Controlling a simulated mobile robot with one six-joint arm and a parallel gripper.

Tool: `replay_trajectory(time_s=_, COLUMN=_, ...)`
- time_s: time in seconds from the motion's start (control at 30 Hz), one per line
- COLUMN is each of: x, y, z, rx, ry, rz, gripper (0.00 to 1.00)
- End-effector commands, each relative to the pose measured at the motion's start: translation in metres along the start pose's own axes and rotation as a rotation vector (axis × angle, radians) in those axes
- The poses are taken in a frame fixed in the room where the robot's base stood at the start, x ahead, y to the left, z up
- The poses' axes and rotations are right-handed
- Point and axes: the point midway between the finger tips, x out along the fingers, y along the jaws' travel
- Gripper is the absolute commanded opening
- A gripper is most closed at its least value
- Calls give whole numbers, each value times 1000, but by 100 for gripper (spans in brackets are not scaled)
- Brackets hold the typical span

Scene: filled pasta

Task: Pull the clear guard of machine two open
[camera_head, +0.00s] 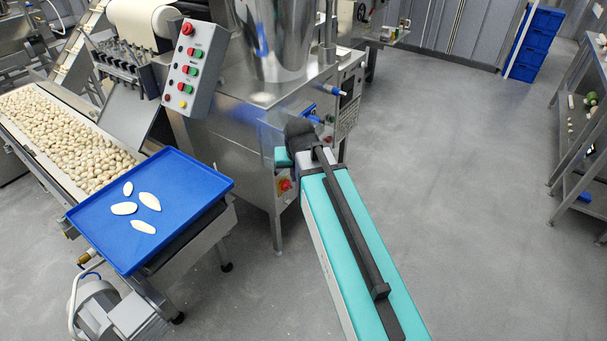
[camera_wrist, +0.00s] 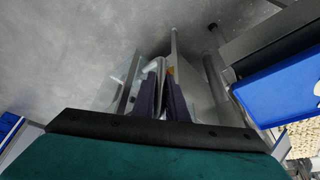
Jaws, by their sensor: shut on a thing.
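The steel machine (camera_head: 270,95) with a round hopper stands at the top centre of the head view. A see-through, blue-tinted panel, seemingly the clear guard (camera_head: 252,118), shows faintly on its front, with a blue handle-like part (camera_head: 311,113) to the right. My arm reaches up to this front, and its wrist hides most of the contact. In the wrist view, my gripper (camera_wrist: 163,75) has its two dark fingers close together on a narrow pale part, seemingly the guard's handle. The hold itself is partly hidden, and I cannot tell how far the guard stands open.
A blue tray (camera_head: 165,228) with several flat pale pieces lies at the end of a conveyor (camera_head: 40,125) of pasta, left of my arm. A button box (camera_head: 190,72) stands above it. Grey floor (camera_head: 455,180) is free on the right, before a shelf rack (camera_head: 583,130).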

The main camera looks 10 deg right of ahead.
Motion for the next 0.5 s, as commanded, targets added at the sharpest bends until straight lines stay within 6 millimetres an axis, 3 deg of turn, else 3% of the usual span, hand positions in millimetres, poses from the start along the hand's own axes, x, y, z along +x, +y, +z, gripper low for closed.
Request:
replay_trajectory(time_s=0.17, x=-1, y=0, z=-3, rx=-5, ry=7, rz=1, gripper=0)
replay_trajectory(time_s=0.2, x=-1, y=0, z=-2, rx=-5, ry=7, rz=1, gripper=17)
replay_trajectory(time_s=0.3, x=-1, y=0, z=-2, rx=-4, ry=5, rz=1, gripper=31)
replay_trajectory(time_s=0.5, x=0, y=-1, z=-1, rx=-3, ry=2, rz=1, gripper=31)
